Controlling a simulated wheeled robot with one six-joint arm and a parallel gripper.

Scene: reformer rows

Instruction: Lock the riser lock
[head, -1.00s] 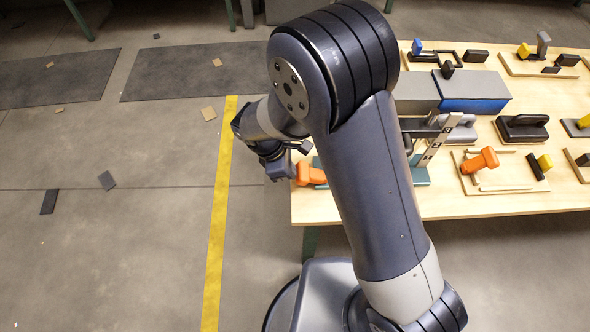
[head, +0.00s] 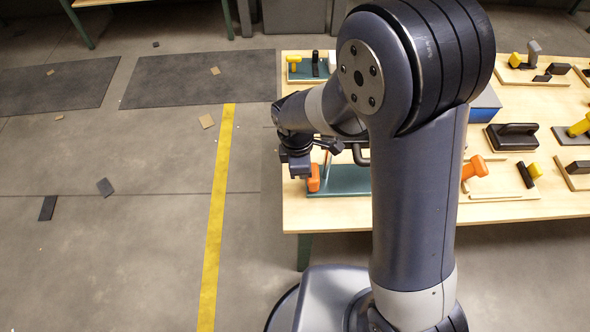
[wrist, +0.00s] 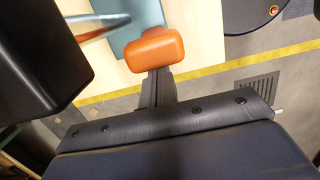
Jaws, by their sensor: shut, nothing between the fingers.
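An orange handle (head: 313,178), which I take to be the riser lock's, stands at the left end of a teal base plate (head: 348,180) on the table. It is partly hidden by my gripper (head: 298,170), which is just left of it in the head view; I cannot tell if they touch. In the wrist view the orange handle (wrist: 155,50) is a rounded block on a dark arm, beside the teal plate (wrist: 145,15). My gripper is shut and empty. The riser post is mostly hidden behind my arm.
The wooden table (head: 400,215) holds another orange handle (head: 475,168), a black handled block (head: 515,136) and a yellow-handled fixture (head: 535,170) to the right. A small teal board (head: 310,77) lies at the back left.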

